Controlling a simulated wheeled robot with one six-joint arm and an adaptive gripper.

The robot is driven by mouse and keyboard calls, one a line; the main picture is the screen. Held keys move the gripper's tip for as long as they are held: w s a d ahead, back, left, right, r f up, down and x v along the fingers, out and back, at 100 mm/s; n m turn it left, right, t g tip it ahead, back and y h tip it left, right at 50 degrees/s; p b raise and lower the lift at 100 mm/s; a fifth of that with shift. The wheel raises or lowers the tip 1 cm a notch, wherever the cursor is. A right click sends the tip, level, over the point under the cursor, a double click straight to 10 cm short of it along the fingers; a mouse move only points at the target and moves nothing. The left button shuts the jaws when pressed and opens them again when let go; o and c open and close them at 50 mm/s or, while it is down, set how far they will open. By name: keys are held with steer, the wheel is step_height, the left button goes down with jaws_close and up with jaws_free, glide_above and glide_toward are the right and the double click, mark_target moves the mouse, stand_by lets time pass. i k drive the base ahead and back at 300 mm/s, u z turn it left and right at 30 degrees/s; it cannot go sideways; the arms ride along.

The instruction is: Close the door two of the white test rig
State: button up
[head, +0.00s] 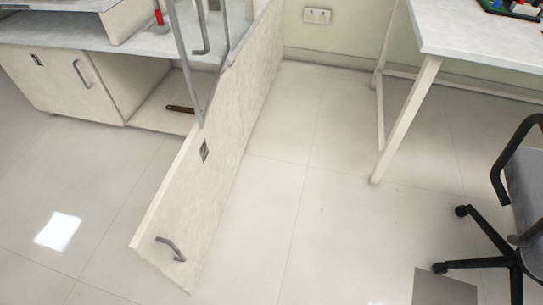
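The white test rig (40,28) stands at the upper left. One of its doors (215,175) stands wide open, jutting out from the rig towards the camera over the floor. This door carries a grey bar handle (171,249) near its free end and a small dark label (204,150), too small to read. Another door (60,85) at the left is shut, with its own handle (82,73) and label (37,59). Between the two doors an open compartment (140,85) shows. My gripper is not in view.
Grey metal bars (184,60) rise near the open door. A white table (490,38) and a wheeled chair (525,195) stand at the right. The tiled floor (300,220) is clear between door and chair.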

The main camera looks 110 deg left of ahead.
mark_target(175, 234)
steer(key=u, duration=4.15)
steer(key=i, duration=0.5)
steer(key=z, duration=1.5)
steer(key=k, duration=1.2)
steer(key=u, duration=1.65)
